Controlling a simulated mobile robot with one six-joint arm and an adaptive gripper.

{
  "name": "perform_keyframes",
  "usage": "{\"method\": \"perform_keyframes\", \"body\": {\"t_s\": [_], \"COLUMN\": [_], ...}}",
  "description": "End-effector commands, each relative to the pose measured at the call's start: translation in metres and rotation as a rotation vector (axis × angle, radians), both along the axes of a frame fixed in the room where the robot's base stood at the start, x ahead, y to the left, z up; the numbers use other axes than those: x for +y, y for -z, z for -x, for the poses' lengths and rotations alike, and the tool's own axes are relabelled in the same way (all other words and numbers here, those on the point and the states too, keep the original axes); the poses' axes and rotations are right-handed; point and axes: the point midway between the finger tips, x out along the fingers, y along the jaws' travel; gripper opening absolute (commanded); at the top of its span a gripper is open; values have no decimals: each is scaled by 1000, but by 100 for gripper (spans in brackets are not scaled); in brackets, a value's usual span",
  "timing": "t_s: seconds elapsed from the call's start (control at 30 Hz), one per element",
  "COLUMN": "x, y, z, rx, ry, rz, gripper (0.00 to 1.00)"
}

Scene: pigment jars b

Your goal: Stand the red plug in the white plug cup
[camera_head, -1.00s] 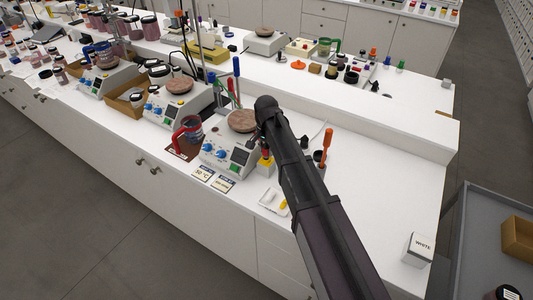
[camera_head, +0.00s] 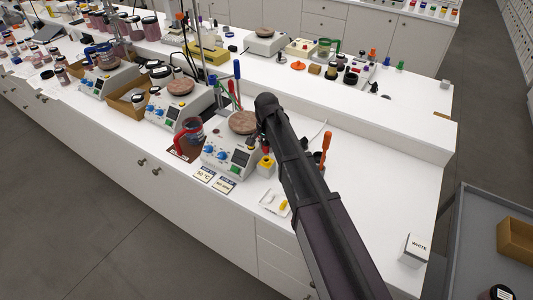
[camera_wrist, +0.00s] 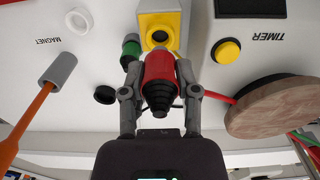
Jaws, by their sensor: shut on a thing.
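My gripper (camera_wrist: 160,92) is shut on the red plug (camera_wrist: 160,68), with a finger on each side of its red body. The plug has a dark stepped end facing the wrist camera. The plug appears just above the block; I cannot tell the exact gap. My arm hides much of this spot in the head view.
A green plug (camera_wrist: 131,50) stands close beside the gripper, and a black ring (camera_wrist: 104,95) lies nearby. An orange rod (camera_head: 326,146) stands right of my arm. The hotplate (camera_head: 232,157) is on the left. The right bench is mostly clear around the WHITE box (camera_head: 415,250).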

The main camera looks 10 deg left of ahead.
Motion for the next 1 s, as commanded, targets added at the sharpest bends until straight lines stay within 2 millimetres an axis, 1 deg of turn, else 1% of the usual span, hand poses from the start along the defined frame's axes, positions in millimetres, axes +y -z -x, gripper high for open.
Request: {"method": "perform_keyframes", "body": {"t_s": [0.03, 0.43, 0.83, 1.0], "x": [0, 0, 0, 0], "y": [-4, -19, -19, -12], "z": [0, 0, 0, 0], "rx": [0, 0, 0, 0], "ry": [0, 0, 0, 0], "rz": [0, 0, 0, 0], "gripper": [0, 0, 0, 0]}}
